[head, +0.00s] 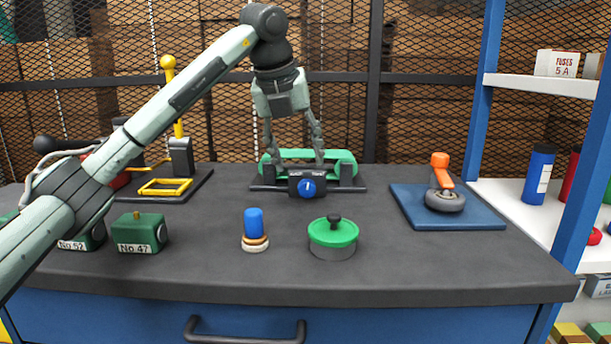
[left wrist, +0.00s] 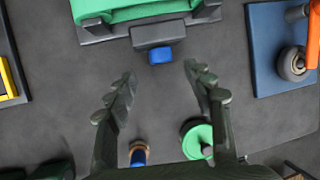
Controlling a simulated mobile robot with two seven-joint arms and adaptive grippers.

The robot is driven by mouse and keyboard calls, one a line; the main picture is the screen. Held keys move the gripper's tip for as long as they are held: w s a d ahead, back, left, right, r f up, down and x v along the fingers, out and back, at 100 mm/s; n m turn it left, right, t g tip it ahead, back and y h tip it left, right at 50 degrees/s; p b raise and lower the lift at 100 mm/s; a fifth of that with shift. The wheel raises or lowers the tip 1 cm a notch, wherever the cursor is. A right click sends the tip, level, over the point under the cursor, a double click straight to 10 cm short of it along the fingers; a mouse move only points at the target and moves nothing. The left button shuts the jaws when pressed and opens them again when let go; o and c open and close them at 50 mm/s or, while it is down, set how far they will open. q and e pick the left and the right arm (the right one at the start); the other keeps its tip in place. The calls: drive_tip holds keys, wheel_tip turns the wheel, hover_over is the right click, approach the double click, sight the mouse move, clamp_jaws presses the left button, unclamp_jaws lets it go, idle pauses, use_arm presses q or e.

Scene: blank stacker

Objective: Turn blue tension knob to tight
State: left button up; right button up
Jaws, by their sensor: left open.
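The blue tension knob (head: 307,187) sits on the dark front block of a green roller device (head: 345,165) at the back middle of the bench. A white pointer mark on the knob leans up and slightly right in the head view. My left gripper (head: 294,160) is open and points down above the bench, its fingers empty. In the left wrist view the blue knob (left wrist: 161,55) lies ahead of and between the open fingertips (left wrist: 160,78), apart from them. My right gripper is in neither view.
A blue peg with rings (head: 255,228) and a green-lidded pot (head: 334,236) stand in front of the device. A caster on a blue mat (head: 470,221) is at right. A yellow lever device (head: 181,160) and green numbered blocks (head: 139,232) are at left.

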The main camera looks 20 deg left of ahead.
sight(310, 182)
use_arm(q)
drive_tip(key=x, duration=0.7)
drive_tip(key=shift+s+d+f, duration=0.1)
drive_tip(key=shift+d+f, duration=0.05)
drive_tip(key=shift+f, duration=0.15)
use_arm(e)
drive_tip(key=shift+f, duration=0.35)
use_arm(q)
drive_tip(key=c, duration=1.2)
drive_tip(key=shift+o, duration=0.2)
drive_tip(key=shift+r, duration=0.1)
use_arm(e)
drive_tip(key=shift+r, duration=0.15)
use_arm(q)
drive_tip(key=shift+p, duration=0.45)
drive_tip(key=y+p, duration=0.1)
drive_tip(key=g+y+p, duration=0.1)
drive_tip(key=y, duration=0.1)
drive_tip(key=m+y+p, duration=0.1)
drive_tip(key=shift+d+y, duration=0.35)
drive_tip(key=shift+y, duration=0.05)
drive_tip(key=shift+g+y+p, duration=0.3)
drive_tip(key=shift+g+y, duration=0.1)
drive_tip(key=shift+y, duration=0.2)
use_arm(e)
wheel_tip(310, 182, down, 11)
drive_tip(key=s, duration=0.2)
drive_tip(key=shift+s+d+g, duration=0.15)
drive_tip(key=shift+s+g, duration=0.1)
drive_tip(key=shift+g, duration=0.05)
